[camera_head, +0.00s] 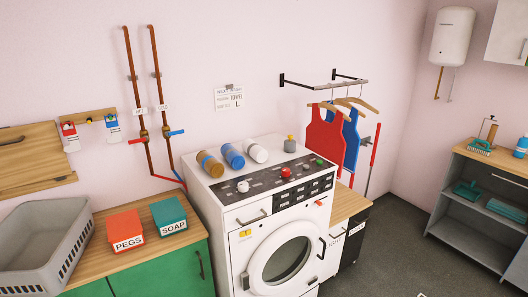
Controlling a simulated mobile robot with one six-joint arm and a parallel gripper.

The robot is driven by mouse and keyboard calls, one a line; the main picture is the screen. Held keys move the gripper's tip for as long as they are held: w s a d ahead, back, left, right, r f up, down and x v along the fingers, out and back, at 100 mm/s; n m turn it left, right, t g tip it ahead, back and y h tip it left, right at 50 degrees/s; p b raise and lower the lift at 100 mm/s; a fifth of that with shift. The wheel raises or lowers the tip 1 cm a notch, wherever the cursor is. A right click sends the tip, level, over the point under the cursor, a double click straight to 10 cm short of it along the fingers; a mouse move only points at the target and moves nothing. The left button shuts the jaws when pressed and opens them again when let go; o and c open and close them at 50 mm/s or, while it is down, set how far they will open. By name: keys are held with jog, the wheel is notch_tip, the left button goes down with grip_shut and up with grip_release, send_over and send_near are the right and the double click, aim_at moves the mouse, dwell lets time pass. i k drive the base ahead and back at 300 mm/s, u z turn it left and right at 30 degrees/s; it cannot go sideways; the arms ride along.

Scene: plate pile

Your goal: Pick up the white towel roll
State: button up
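The white towel roll (255,151) lies on its side on top of the white washing machine (213,187), toward the back edge. It is the rightmost of three rolls in a row. A blue roll (232,157) lies just to its left, and a brown roll (209,165) lies at the far left of the row. My gripper is not in view.
A small grey and yellow item (289,142) stands right of the rolls. Knobs sit on the dark panel (258,184) in front. An orange pegs box (125,230), a teal soap box (168,215) and a grey basket (45,245) stand left. Aprons (324,140) hang behind right.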

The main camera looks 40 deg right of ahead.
aim_at(260, 155)
jog(key=i, duration=1)
jog(key=u, duration=0.3)
